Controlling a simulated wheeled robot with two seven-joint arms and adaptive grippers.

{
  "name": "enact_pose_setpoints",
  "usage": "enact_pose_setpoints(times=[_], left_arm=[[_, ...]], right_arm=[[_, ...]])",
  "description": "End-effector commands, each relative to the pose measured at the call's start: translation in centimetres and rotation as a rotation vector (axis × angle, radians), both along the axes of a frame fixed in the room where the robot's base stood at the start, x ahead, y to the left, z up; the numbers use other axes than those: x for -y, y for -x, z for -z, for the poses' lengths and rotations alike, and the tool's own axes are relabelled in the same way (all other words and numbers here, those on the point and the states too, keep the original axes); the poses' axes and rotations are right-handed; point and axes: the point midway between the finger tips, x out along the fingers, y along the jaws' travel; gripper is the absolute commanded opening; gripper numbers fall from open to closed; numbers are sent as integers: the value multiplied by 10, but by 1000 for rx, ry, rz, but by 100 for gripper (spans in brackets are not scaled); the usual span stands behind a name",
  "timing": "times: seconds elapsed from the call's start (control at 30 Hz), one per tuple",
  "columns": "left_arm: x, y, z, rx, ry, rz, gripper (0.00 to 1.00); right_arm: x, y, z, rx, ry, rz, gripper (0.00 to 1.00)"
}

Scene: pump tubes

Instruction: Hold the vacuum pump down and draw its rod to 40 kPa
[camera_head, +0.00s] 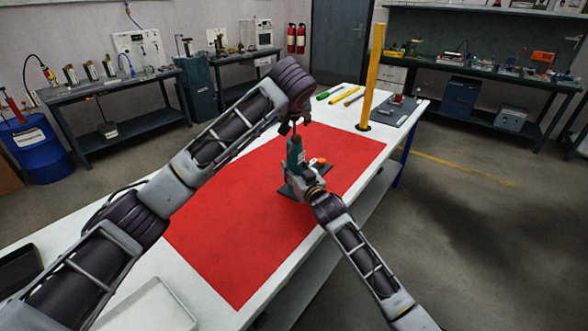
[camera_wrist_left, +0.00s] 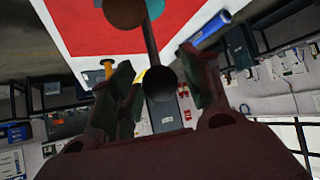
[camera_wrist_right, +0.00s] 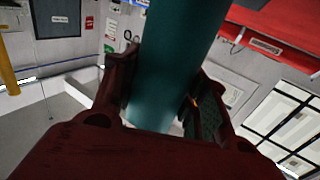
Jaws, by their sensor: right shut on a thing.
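The teal vacuum pump (camera_head: 295,153) stands upright on a dark base plate (camera_head: 287,192) on the red mat. My right gripper (camera_head: 304,178) is shut around its lower body; in the right wrist view the teal barrel (camera_wrist_right: 172,65) fills the space between the fingers. My left gripper (camera_head: 293,124) is above the pump, pointing down. In the left wrist view its fingers (camera_wrist_left: 158,78) are apart, with the rod's dark round end (camera_wrist_left: 160,83) between them and gaps visible on both sides. A pressure reading cannot be made out.
The red mat (camera_head: 230,215) lies on a white table (camera_head: 140,262). A yellow post (camera_head: 372,80) stands at the far end, near coloured tubes (camera_head: 340,95) and a dark tray (camera_head: 395,110). An orange-topped part (camera_head: 319,161) is beside the pump. Much of the mat is clear.

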Motion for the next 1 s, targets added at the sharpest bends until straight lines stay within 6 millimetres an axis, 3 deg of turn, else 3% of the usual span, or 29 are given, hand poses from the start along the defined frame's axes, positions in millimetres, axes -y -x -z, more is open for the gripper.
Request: enact_pose_setpoints(times=[0.47, 1.0], left_arm=[[0, 2, -3, 2, 1, -1, 61], [0, 26, -22, 2, 1, 0, 61]], right_arm=[[0, 0, -3, 4, -2, -1, 3], [0, 0, -3, 6, -2, -1, 3]])
